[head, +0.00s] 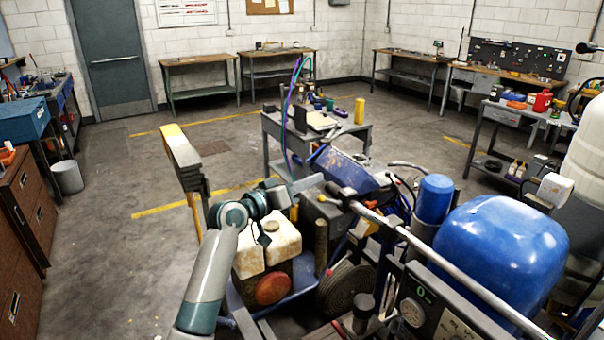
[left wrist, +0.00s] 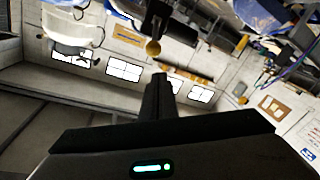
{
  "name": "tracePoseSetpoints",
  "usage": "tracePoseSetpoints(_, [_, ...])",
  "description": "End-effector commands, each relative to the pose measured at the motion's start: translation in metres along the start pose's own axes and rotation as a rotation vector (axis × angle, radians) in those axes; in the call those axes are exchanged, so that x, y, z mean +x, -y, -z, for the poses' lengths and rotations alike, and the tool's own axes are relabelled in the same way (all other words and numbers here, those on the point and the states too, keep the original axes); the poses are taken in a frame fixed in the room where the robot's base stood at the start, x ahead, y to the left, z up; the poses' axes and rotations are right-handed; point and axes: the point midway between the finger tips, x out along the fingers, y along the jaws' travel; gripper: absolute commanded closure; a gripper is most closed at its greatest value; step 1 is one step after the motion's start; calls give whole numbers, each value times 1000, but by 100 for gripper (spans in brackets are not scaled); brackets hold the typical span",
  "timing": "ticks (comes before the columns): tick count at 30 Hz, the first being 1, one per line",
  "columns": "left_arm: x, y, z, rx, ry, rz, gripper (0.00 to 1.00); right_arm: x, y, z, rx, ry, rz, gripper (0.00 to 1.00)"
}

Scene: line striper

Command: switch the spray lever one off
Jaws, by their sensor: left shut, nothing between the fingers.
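The line striper (head: 490,255) stands at the lower right, with a large blue tank and a long grey handlebar. I cannot tell whether this is spray lever one. My left gripper (head: 312,183) is shut and empty, close to the knob. In the left wrist view the closed fingers (left wrist: 161,82) point toward the knob, with a visible gap in the picture. My right gripper is not in view.
A cluttered workbench (head: 330,128) stands behind the machine. The floor at left centre is open.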

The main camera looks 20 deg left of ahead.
Motion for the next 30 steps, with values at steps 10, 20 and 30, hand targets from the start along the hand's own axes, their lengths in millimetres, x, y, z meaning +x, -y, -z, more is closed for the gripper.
tracePoseSetpoints(10, [-10, -1, -25, -2, -1, -1, 100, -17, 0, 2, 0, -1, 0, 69])
tracePoseSetpoints(20, [-10, 0, -27, 0, -1, -1, 100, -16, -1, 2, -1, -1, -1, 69])
tracePoseSetpoints(30, [-8, 2, -29, -2, -10, -6, 100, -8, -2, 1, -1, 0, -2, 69])
